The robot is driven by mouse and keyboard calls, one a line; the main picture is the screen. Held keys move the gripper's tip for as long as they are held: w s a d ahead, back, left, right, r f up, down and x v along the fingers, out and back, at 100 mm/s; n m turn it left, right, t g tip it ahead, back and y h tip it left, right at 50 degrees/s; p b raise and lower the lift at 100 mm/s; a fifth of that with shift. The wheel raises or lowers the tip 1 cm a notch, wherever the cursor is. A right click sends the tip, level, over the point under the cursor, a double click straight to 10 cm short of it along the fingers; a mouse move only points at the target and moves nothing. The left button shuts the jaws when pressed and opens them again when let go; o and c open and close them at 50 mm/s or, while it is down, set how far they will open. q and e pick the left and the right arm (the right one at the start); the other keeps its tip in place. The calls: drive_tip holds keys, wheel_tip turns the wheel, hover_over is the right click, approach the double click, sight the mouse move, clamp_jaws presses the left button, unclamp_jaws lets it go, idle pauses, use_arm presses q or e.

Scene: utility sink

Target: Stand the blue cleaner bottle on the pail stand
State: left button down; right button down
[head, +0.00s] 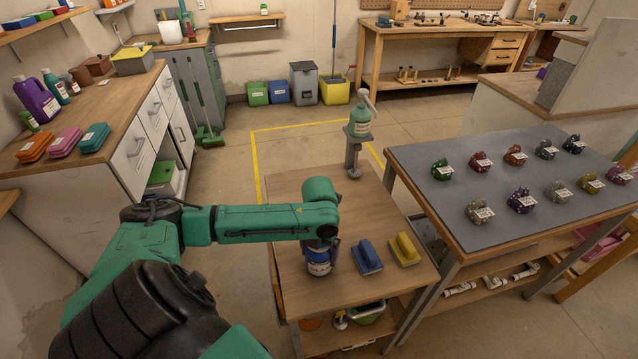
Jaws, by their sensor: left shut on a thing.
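The blue cleaner bottle (318,265), with a white label, is upright on or just above the front left of the wooden table. My left gripper (322,241) reaches down from above and is shut on its top, hiding the upper part. A grey stand (352,160) rises at the far end of this table; a green spray bottle (359,122) is on its small top plate. I cannot tell whether this is the pail stand. My right gripper is not in view.
A blue brush (367,257) and a yellow brush (405,249) lie right of the bottle. The wooden table (300,195) is bare behind them. A grey-topped table (450,150) with several small labelled items adjoins on the right. A cabinet (140,130) stands left.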

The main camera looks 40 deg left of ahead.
use_arm(q)
unclamp_jaws()
drive_tip(key=shift+s, duration=0.1)
drive_tip(key=shift+r, duration=0.15)
wheel_tip(320, 180, up, 12)
drive_tip(key=shift+b, duration=0.3)
